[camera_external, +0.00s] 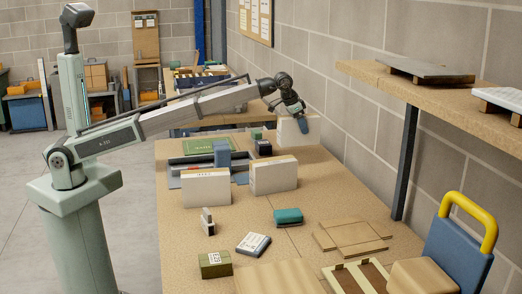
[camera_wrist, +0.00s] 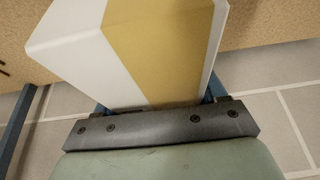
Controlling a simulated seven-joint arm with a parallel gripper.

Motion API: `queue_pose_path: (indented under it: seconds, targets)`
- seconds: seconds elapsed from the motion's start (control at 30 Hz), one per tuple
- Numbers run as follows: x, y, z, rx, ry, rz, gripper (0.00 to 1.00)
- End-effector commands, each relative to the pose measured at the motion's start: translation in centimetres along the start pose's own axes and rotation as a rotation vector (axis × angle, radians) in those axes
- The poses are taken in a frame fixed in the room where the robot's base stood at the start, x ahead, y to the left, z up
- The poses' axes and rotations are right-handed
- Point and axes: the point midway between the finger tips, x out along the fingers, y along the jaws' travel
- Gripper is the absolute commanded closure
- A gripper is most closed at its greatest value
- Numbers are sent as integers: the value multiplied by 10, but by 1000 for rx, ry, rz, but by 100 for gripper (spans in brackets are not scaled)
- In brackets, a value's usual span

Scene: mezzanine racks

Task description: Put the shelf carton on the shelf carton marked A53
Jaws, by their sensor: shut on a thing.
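My gripper (camera_external: 301,120) is shut on a white carton (camera_external: 288,134) at the far right of the table, near the block wall. In the wrist view the held carton (camera_wrist: 77,42) is white with a wide tan band, and fills the space between the jaws (camera_wrist: 158,101). I cannot tell whether its bottom touches the table. Two similar white cartons stand upright mid-table: a left one (camera_external: 206,190) and a right one (camera_external: 273,177). Their markings are too small to read, so I cannot tell which is A53.
A shelf (camera_external: 440,98) overhangs the right side. Bare table lies right of the cartons.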

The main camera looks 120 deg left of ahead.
Motion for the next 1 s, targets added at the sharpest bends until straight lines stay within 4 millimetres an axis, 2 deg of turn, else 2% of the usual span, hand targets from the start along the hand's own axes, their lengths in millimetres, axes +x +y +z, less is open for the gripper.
queue_pose_path:
  seconds: [0.17, 0.27, 0.37, 0.57, 0.77, 1.0]
  targets:
    - [-2, 17, 0, 16, 1, 7, 75]
    - [-9, 44, 1, 41, 3, 18, 75]
    - [-25, 79, 1, 75, 5, 32, 75]
    - [-73, 151, 16, 147, 4, 61, 75]
    - [-128, 210, 50, 217, 6, 90, 75]
    - [-194, 263, 111, 296, 6, 124, 75]
